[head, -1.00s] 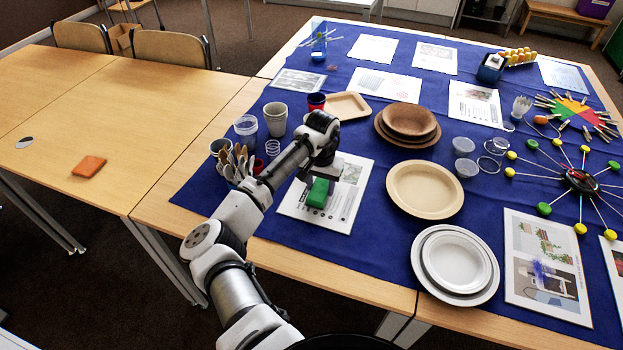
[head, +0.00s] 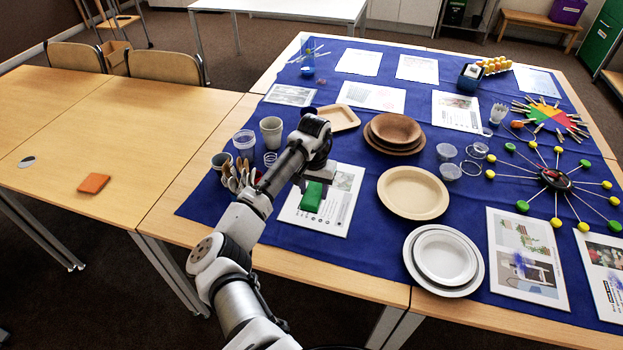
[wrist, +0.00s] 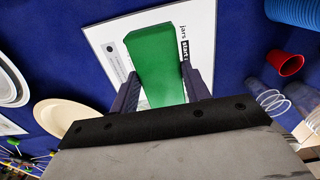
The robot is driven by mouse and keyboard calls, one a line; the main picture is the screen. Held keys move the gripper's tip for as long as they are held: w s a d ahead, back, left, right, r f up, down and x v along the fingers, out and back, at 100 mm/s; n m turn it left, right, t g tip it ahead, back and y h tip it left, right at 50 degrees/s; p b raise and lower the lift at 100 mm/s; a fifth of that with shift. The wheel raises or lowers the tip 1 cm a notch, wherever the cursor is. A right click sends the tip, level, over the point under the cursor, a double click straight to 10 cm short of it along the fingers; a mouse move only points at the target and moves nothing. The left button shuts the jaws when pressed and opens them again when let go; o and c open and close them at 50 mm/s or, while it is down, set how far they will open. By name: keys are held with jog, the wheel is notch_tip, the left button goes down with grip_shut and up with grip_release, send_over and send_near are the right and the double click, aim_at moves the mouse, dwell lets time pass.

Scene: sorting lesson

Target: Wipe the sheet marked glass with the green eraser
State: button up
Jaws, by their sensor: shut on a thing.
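My gripper (head: 316,186) is shut on the green eraser (head: 312,198), a plain block. In the wrist view the eraser (wrist: 156,62) sits between the two fingers of my gripper (wrist: 155,86). It is over a white printed sheet (head: 336,211) at the table's near left; I cannot tell if it touches. Part of this sheet's print reads "jars" in the wrist view. Two picture sheets lie at the right: one (head: 503,290) and another (head: 600,262), both with blue smudges. I cannot read the word glass on any sheet.
A tan plate (head: 413,205) and white plates (head: 418,268) stand between my gripper and the picture sheets. Cups (head: 271,128) and a utensil holder (head: 223,160) stand left. An orange block (head: 94,183) lies on the left table.

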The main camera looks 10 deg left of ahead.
jog(key=shift+r, duration=1.35)
